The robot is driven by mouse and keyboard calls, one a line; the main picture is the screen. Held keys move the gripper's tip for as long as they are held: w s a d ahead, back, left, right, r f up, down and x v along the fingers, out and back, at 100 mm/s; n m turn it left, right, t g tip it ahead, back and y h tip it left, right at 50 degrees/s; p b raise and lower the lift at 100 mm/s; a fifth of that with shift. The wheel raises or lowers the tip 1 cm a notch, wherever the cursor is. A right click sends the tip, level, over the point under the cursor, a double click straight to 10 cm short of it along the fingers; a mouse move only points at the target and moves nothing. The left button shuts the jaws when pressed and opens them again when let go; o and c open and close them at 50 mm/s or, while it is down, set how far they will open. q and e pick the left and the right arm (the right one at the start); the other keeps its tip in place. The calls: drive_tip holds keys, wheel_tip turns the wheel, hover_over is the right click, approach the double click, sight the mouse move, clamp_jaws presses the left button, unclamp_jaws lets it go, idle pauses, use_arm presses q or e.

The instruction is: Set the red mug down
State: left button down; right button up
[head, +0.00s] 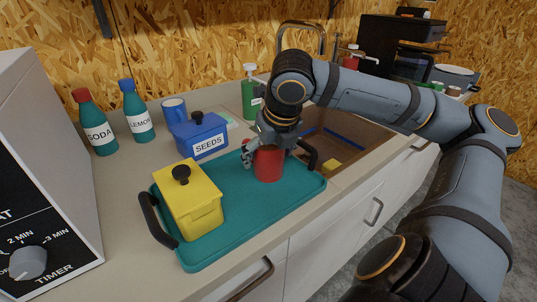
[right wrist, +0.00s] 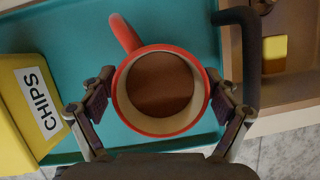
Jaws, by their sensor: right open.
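The red mug (head: 268,164) stands upright on the right part of the teal tray (head: 245,212). In the right wrist view I look down into the mug (right wrist: 160,133), which has a cream inside, a brown content or bottom, and its handle towards the upper left. My right gripper (head: 272,146) is over the mug. In the right wrist view its two fingers are open, one on each side of the mug, with the right one very close to its wall. Whether either finger touches is hard to tell. My left gripper is not in view.
A yellow chips box (head: 194,205) stands on the tray's left part. A blue seeds box (head: 201,137), a blue mug (head: 174,110) and soda (head: 95,125) and lemon (head: 137,112) bottles stand behind. A sink (head: 345,140) lies right. The tray's front middle is clear.

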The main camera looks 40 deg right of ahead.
sight(273, 147)
drive_tip(key=shift+r, duration=0.4)
drive_tip(key=p+v, duration=0.3)
drive_tip(key=v, duration=0.3)
drive_tip(key=shift+r+p, duration=0.1)
drive_tip(key=shift+p, duration=0.2)
use_arm(q)
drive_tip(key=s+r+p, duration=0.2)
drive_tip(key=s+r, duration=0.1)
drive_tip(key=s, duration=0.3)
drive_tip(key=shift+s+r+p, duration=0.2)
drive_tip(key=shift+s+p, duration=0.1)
drive_tip(key=shift+p, duration=0.05)
use_arm(e)
drive_tip(key=v, duration=0.5)
drive_tip(key=shift+s+r, duration=0.1)
drive_tip(key=shift+s, duration=0.15)
